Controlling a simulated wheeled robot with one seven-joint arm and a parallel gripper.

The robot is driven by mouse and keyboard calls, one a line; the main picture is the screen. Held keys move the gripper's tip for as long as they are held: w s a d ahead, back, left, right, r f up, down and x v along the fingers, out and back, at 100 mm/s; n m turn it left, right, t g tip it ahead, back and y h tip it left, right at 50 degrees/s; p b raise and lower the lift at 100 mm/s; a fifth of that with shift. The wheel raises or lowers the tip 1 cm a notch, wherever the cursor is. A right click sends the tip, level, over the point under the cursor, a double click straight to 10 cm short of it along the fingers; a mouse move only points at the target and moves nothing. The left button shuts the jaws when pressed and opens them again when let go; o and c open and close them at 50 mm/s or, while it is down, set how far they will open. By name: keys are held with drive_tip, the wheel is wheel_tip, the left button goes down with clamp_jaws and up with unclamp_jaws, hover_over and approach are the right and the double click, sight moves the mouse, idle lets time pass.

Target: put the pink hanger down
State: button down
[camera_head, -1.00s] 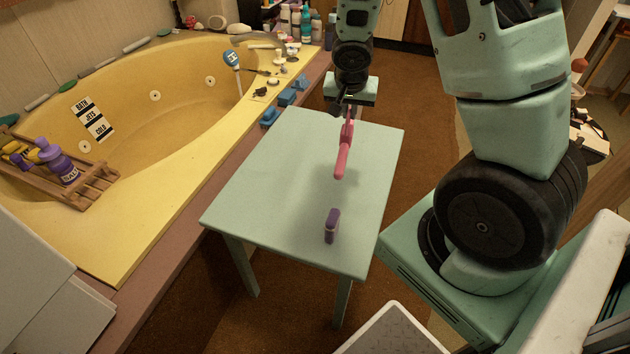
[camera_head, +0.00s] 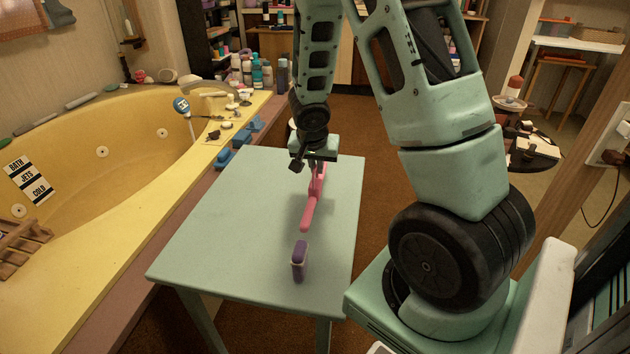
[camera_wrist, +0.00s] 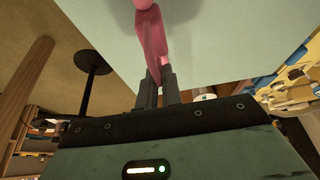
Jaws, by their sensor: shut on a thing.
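The pink hanger (camera_head: 310,205) is over the pale green table (camera_head: 210,240), toward its right side. My gripper (camera_head: 316,164) is shut on the hanger near its far end, and the near end points toward the purple item. In the wrist view the hanger (camera_wrist: 150,38) runs up from between my fingers (camera_wrist: 157,85), with the tabletop behind it. I cannot tell whether the hanger touches the table. The rest of the hanger is partly hidden behind my gripper.
A small purple item (camera_head: 299,260) stands on the table close to the hanger's near end. The table's left half is clear. A yellow tub (camera_head: 110,200) lies to the left, with blue items (camera_head: 240,140) and bottles (camera_head: 258,75) along its ledge.

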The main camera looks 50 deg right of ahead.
drive_tip(key=shift+f+b, duration=0.45)
drive_tip(key=shift+f, duration=0.75)
drive_tip(key=shift+f, duration=0.15)
drive_tip(key=c, duration=1.6)
unclamp_jaws()
